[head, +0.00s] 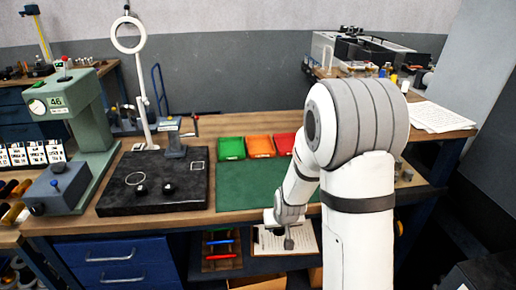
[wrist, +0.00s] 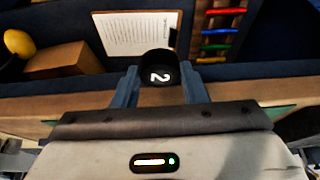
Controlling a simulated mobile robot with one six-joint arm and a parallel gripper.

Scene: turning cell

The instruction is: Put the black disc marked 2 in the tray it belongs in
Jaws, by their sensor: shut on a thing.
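The black disc marked 2 (wrist: 160,68) is between the two fingers of my gripper (wrist: 165,85) in the wrist view, its white digit facing the camera. My gripper is shut on it. In the head view my gripper (head: 288,240) is low at the table's front edge, in front of the green mat; the disc cannot be made out there. Three trays stand in a row at the back of the mat: a green tray (head: 231,148), an orange tray (head: 260,146) and a red tray (head: 285,144). Any marks on them are too small to read.
A black plate (head: 110,198) with two dark round knobs lies left of the green mat (head: 240,185). A green press-like gauge (head: 80,120) and a ring lamp (head: 128,36) stand at left. The mat's left part is clear. A paper sheet (wrist: 135,32) lies below the table edge.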

